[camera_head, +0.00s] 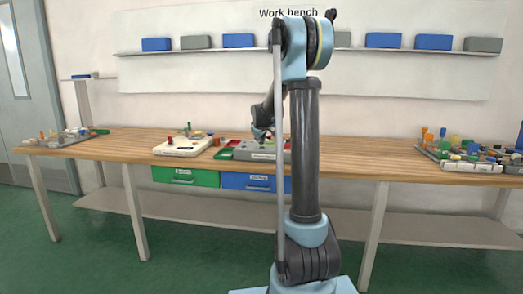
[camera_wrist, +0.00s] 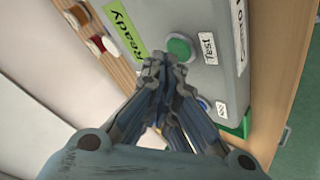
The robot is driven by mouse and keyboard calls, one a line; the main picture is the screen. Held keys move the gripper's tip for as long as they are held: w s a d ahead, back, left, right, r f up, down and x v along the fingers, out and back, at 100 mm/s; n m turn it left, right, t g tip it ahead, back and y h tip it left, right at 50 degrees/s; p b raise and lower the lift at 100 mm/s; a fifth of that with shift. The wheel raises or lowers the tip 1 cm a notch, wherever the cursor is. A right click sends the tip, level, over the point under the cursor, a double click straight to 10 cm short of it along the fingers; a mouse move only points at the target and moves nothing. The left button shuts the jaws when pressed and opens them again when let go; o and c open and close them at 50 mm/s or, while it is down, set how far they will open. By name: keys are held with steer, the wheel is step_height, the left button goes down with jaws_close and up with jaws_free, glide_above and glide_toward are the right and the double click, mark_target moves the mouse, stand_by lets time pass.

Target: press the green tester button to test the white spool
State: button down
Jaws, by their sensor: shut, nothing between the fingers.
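The tester is a grey box (camera_head: 243,153) on the bench in the head view, partly behind my arm. In the wrist view its grey top (camera_wrist: 217,22) fills the upper middle. The green button (camera_wrist: 180,47) sits on it between a "Ready" label and a "Test" label. My gripper (camera_wrist: 161,62) is shut and empty, with its fingertips just beside the lower left of the button; I cannot tell whether they touch it. In the head view my gripper (camera_head: 262,133) is small, over the tester.
A white board (camera_head: 182,150) with small coloured parts stands left of the tester. A green tray (camera_head: 225,153) lies between them. Green (camera_head: 186,177) and blue (camera_head: 248,182) drawers hang below the bench. Cluttered parts (camera_head: 470,155) stand at the far right.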

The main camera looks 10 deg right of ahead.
mark_target(260, 147)
steer(key=shift+f, duration=0.35)
stand_by(0.5)
steer(key=shift+r, duration=0.8)
steer(key=shift+r, duration=2.5)
